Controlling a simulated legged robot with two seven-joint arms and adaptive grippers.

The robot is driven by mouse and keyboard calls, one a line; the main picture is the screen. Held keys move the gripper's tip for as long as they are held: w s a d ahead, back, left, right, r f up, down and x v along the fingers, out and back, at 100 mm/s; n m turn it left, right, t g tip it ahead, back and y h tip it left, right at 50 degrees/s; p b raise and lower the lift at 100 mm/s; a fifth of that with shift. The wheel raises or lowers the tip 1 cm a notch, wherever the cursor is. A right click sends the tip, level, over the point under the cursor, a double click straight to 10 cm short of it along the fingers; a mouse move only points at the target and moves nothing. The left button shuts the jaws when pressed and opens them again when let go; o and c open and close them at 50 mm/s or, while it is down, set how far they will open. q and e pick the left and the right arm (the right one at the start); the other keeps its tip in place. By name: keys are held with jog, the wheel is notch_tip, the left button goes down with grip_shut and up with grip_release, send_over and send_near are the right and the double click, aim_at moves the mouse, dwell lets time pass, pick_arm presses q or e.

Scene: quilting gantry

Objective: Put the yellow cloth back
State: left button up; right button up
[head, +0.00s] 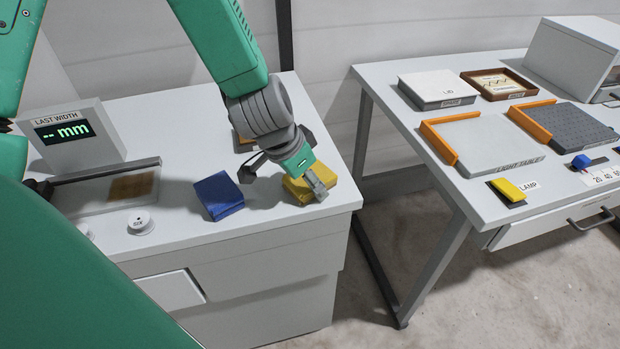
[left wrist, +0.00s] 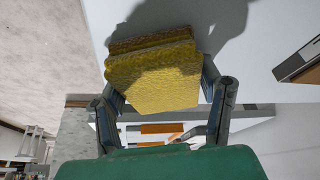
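The yellow cloth (head: 298,193), a thick folded block, is at the right front corner of the left table. My left gripper (head: 290,180) is over it, partly covering it. In the left wrist view the yellow cloth (left wrist: 155,80) fills most of the space between the two fingers of my left gripper (left wrist: 160,80), which stand at its two sides. I cannot tell whether they press on it, or whether it rests on the table. A blue folded cloth (head: 219,195) lies to the left of the gripper. My right gripper is not in view.
The left table (head: 180,235) carries a width display (head: 70,132), a gauge with a brown patch (head: 132,186) and a white spool (head: 141,222). An orange-brown piece (head: 241,142) shows behind my wrist. A gap separates the right table (head: 480,205), which holds a light table, trays and a yellow lamp switch (head: 508,191).

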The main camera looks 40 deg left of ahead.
pick_arm(q)
jog(key=shift+o, duration=1.2)
jog(key=shift+a, duration=0.25)
jog(key=shift+a+f, duration=0.15)
jog(key=shift+a, duration=0.75)
jog(key=shift+s+a+r, duration=0.1)
jog(key=shift+r, duration=0.2)
jog(key=r, duration=0.2)
jog(key=s+r+p, duration=0.1)
jog(key=r, duration=0.1)
jog(key=s+d+r+p, duration=0.1)
jog(key=r, duration=0.2)
jog(key=shift+s, duration=0.15)
jog(key=shift+p+v, duration=0.5)
jog(key=shift+v, duration=1.75)
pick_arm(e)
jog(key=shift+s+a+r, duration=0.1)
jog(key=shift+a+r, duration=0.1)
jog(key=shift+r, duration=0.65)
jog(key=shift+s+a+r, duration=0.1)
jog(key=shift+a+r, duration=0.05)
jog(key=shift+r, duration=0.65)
